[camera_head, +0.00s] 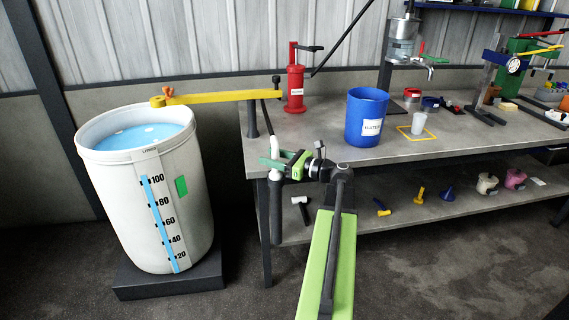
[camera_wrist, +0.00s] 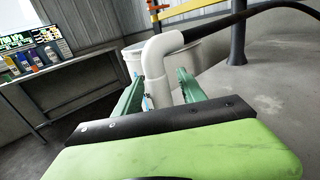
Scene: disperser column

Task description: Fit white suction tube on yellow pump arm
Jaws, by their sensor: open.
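The white suction tube (camera_wrist: 157,62) shows in the wrist view as a white elbow pipe with a black hose at its upper end. In the head view, its white top (camera_head: 274,146) stands upright above a dark upright cylinder (camera_head: 275,215) by the bench's left edge. My gripper (camera_head: 279,163) is open. In the wrist view, its green fingers lie either side of the tube; contact is not clear. The yellow pump arm (camera_head: 215,97) reaches left from a dark post on the bench, with an orange fitting over the drum's rim. Part of it shows in the wrist view (camera_wrist: 190,8).
A white drum (camera_head: 190,215) of blue liquid, with a level scale, stands on a dark plinth at left. The bench (camera_head: 325,148) carries a blue bucket (camera_head: 367,118) and a red device (camera_head: 295,90). Small parts lie on its lower shelf. Floor between drum and bench is clear.

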